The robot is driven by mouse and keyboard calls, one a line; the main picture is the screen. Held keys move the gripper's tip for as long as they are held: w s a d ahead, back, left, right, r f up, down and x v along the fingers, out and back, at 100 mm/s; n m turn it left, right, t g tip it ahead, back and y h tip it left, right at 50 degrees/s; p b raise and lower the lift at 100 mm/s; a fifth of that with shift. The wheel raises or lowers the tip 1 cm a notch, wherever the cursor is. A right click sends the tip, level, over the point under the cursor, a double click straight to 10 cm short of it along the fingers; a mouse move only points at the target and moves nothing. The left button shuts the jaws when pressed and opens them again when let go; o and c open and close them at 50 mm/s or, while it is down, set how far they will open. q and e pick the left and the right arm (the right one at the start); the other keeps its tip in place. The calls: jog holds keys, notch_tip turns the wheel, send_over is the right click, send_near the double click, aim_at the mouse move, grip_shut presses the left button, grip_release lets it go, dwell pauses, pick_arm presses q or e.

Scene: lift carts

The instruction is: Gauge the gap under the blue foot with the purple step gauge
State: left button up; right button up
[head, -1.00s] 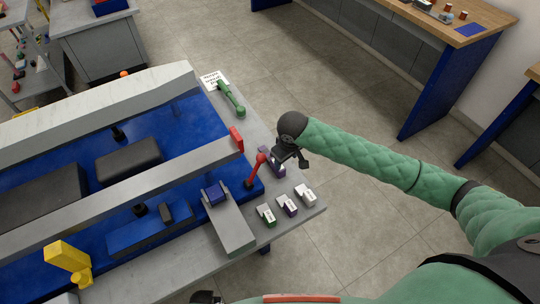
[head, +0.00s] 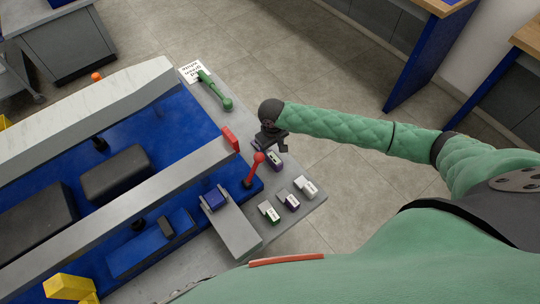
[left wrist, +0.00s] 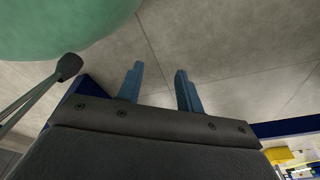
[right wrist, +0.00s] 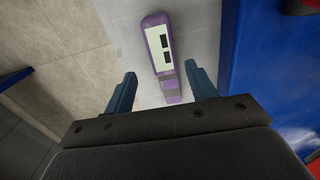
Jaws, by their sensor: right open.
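A purple gauge (right wrist: 158,50) with a white label, two dark marks and a stepped end lies on the grey table top. In the head view the purple gauge (head: 275,164) is partly hidden by my right gripper (head: 275,146). The right gripper is open and empty, and its fingers (right wrist: 160,75) point at the gauge's stepped end, one on each side in the picture. A blue block (head: 214,198), which looks like the blue foot, sits at the grey bar's end; any gap under it is hidden. My left gripper (left wrist: 160,82) is open and empty over bare floor.
A red-knobbed lever (head: 256,168) stands close left of the right gripper. Small green (head: 269,212), purple (head: 288,201) and white (head: 306,187) labelled blocks sit near the table's corner. A green handle (head: 215,90) and a paper sign (head: 192,72) lie farther back.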

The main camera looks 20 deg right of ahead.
aim_at(271, 154)
jog(key=f, duration=0.1)
jog(key=f+p, duration=0.2)
jog(key=shift+s+a+f, duration=0.15)
jog(key=shift+a, duration=0.15)
jog(key=shift+f, duration=0.6)
pick_arm(q)
jog(key=s+a+f, duration=0.1)
jog(key=s, duration=0.5)
jog(key=shift+s+g, duration=0.25)
jog(key=shift+g, duration=0.05)
pick_arm(e)
jog(key=c, duration=1.2)
